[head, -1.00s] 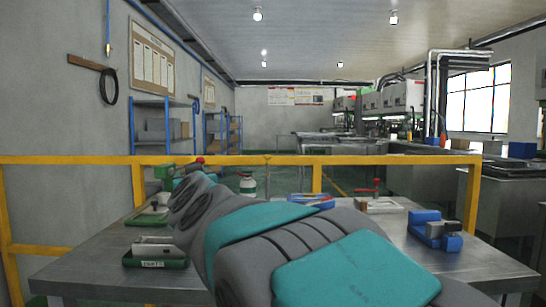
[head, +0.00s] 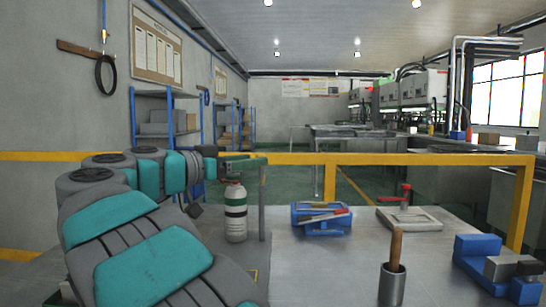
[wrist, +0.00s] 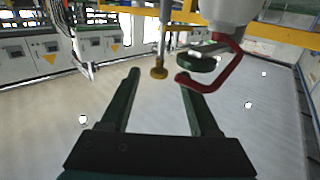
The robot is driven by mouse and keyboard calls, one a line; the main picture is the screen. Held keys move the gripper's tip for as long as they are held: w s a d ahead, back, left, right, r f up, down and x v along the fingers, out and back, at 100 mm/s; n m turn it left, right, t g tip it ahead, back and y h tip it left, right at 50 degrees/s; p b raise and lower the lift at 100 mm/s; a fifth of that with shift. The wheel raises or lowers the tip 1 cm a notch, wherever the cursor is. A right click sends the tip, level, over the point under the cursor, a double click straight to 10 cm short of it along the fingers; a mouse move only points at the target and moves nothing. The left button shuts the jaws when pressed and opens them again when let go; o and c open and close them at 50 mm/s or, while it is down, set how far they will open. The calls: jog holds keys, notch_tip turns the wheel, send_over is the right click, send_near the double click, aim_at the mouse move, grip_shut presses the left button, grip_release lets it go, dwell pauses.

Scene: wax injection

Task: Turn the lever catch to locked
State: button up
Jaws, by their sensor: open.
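In the wrist view my gripper (wrist: 160,80) is open, with its two dark green fingers apart and nothing held between them. A bent red lever (wrist: 220,75) shows just beyond the right fingertip, close to it in the picture; I cannot tell whether they touch. Beside it are a green disc (wrist: 198,62) and a pale grey rounded body (wrist: 222,12).
A blue tray (head: 320,222) with tools, a metal cup (head: 392,286) with a wooden handle and a blue vise (head: 490,262) are on the table. A yellow rail (head: 300,159) runs behind. The middle tabletop is clear.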

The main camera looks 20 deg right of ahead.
jog(key=x, duration=0.7)
jog(key=shift+r, duration=0.1)
jog(key=shift+c, duration=0.4)
grip_shut()
